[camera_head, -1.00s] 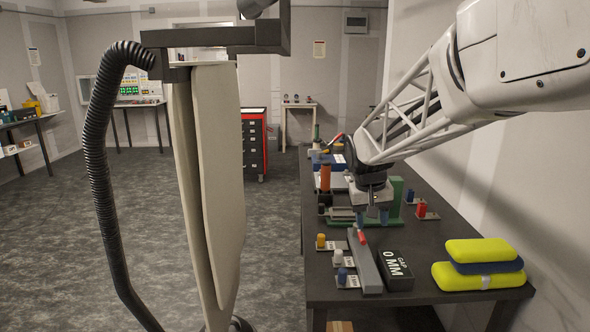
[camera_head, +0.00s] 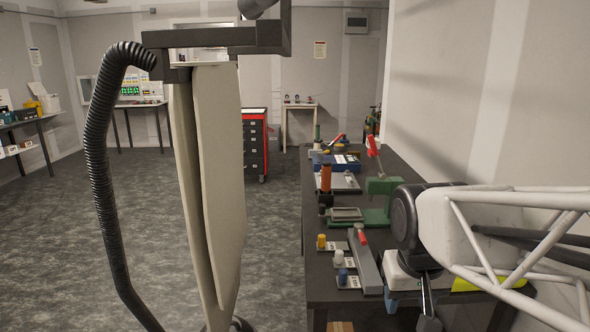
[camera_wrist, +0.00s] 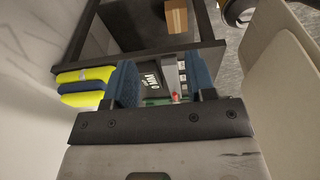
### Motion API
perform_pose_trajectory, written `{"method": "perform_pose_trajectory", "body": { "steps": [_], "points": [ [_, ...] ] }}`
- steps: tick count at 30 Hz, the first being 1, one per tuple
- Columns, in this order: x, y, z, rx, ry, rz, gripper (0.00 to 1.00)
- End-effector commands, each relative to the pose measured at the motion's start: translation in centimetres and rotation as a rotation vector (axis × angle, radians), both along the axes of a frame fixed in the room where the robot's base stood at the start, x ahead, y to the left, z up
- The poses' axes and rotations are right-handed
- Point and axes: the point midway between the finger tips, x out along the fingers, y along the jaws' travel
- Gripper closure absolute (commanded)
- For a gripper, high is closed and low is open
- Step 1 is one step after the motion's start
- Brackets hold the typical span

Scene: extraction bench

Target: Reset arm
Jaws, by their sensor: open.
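My gripper (camera_wrist: 162,70) is open, with its two blue fingers spread apart and nothing held between them. In the head view my arm reaches in from the right edge, low over the near right part of the dark bench (camera_head: 318,270). My wrist hides much of the bench's right side there.
Yellow and blue pads (camera_wrist: 82,76) lie left of the fingers in the wrist view; the head view shows only a yellow sliver (camera_head: 478,284). The grey bar (camera_head: 365,265), small coloured pegs (camera_head: 338,257) and a green fixture (camera_head: 378,216) stand on the bench. A cardboard box (camera_wrist: 177,17) sits under it.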

Motion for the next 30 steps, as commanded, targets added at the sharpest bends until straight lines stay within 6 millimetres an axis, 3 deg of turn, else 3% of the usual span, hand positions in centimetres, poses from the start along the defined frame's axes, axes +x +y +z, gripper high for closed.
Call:
{"method": "perform_pose_trajectory", "body": {
  "steps": [3,10,15,30],
  "points": [
    [-3.0,0.1,-0.8,0.010,-0.017,0.001,0.49],
    [-6.6,0.3,-2.2,0.024,-0.038,0.003,0.49],
    [-7.5,0.3,-2.6,0.028,-0.043,0.003,0.49],
    [-7.5,0.3,-2.6,0.028,-0.043,0.003,0.49]
  ]
}}
